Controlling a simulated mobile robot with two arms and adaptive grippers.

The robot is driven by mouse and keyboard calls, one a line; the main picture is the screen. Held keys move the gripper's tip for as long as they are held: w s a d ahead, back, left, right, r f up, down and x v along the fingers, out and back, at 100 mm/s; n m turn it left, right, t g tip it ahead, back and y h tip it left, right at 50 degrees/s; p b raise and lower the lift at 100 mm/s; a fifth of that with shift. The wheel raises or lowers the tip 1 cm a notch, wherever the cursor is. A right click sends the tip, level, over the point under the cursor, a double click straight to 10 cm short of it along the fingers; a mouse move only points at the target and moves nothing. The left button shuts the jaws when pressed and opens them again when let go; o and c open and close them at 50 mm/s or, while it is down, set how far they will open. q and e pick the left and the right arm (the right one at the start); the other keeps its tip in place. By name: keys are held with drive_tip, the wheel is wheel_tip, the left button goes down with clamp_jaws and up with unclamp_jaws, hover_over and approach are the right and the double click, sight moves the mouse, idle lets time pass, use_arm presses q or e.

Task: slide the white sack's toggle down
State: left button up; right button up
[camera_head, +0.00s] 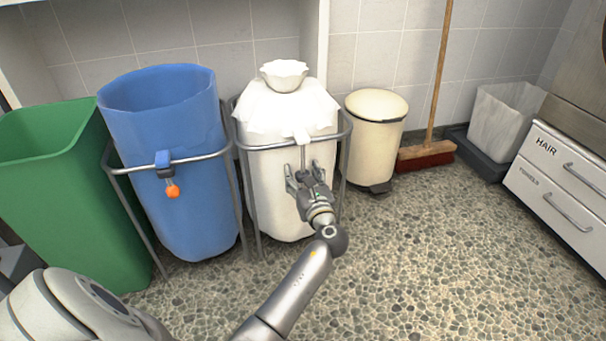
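The white sack (275,195) hangs in a grey metal frame, its neck gathered into a ruffled top (284,76). My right gripper is not in view.
A cream pedal bin (372,135), a broom (427,155) and drawers (560,180) are at right. The pebbled floor in front is clear.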

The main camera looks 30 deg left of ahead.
use_arm(q)
drive_tip(key=v, duration=1.2)
idle(0.6)
